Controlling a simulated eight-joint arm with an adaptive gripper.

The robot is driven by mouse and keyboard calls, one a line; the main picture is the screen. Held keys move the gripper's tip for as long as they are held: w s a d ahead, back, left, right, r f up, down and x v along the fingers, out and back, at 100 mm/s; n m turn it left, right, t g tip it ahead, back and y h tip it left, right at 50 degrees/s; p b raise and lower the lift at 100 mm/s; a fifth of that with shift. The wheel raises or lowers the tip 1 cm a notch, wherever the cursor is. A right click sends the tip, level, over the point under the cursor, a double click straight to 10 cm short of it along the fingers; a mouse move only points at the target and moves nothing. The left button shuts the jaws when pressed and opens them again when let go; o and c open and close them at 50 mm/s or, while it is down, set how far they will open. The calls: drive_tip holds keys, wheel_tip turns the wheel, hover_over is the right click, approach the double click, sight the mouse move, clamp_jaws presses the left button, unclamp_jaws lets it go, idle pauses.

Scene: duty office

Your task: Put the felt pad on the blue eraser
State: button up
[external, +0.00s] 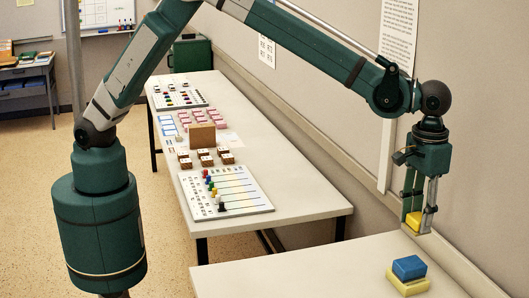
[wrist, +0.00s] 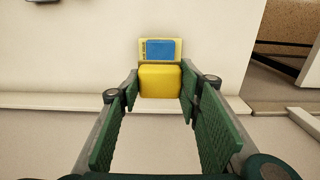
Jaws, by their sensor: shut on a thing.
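My gripper (external: 416,222) is shut on a yellow block (external: 413,220), which appears to be the felt pad. In the wrist view the yellow block (wrist: 160,81) sits between the two green fingers. The blue eraser (external: 408,266) lies on top of a pale yellow block (external: 409,287) on the near table. The held block is in the air, above the eraser and apart from it. In the wrist view the blue eraser (wrist: 160,49) shows just beyond the held block, on the pale yellow block with small dark lettering (wrist: 142,51).
The near white table (external: 300,275) is otherwise clear. A wall runs along its right side. A second long table (external: 310,203) behind holds a white board with coloured pegs (external: 240,195), several brown blocks (external: 205,152) and a brown upright panel (external: 202,136).

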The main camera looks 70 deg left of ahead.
drive_tip(key=shift+f, duration=0.1)
hover_over(411, 262)
drive_tip(key=shift+s+f, duration=0.1)
drive_tip(key=shift+f, duration=2.95)
drive_tip(key=shift+f, duration=0.1)
drive_tip(key=shift+f+p, duration=0.35)
drive_tip(key=shift+f, duration=1.45)
drive_tip(key=shift+f, duration=0.15)
drive_tip(key=o, duration=0.8)
drive_tip(key=shift+r, duration=0.25)
wheel_tip(411, 262, up, 12)
drive_tip(key=shift+f+b, duration=0.1)
drive_tip(key=shift+b, duration=0.2)
